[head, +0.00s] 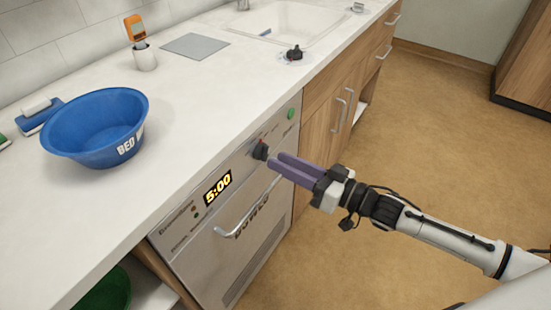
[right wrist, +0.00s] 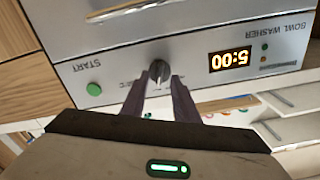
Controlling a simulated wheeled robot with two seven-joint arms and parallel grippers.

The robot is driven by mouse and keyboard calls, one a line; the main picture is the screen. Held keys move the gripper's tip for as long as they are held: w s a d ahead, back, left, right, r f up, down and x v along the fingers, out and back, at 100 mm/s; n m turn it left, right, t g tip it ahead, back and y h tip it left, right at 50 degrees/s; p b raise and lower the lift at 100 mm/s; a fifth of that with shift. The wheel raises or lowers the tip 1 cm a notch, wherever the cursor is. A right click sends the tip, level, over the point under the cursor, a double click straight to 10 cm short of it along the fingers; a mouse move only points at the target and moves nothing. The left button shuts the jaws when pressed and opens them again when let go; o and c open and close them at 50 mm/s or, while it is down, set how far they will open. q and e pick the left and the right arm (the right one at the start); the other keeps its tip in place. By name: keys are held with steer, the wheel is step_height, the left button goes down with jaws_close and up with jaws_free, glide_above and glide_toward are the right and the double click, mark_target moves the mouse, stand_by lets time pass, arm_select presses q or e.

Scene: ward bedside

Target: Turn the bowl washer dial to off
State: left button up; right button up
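The bowl washer (head: 235,215) is a steel-fronted unit under the counter. Its dial (head: 261,150) is a small black knob on the upper panel, right of the display (head: 217,188) reading 5:00. In the right wrist view, which shows the panel upside down, the dial (right wrist: 159,71) has a pale mark on it. My right gripper (head: 274,160) is open just in front of the dial. In the right wrist view its purple fingertips (right wrist: 158,82) lie to either side of the dial; I cannot tell if they touch it. The dial's setting is too small to read. My left gripper is not in view.
A green start button (right wrist: 93,89) sits on the panel beside the dial. The washer's handle (head: 250,210) sticks out below. A blue bowl (head: 95,125), an orange thermometer in a holder (head: 145,58) and a black knob (head: 294,53) stand on the counter.

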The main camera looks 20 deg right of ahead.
mark_target(263, 152)
steer(key=shift+x, duration=1.45)
jaws_close()
steer(key=shift+n, duration=0.3)
steer(key=shift+d+n+p, duration=0.1)
steer(key=shift+n+p, duration=0.65)
steer(key=shift+n, duration=6.95)
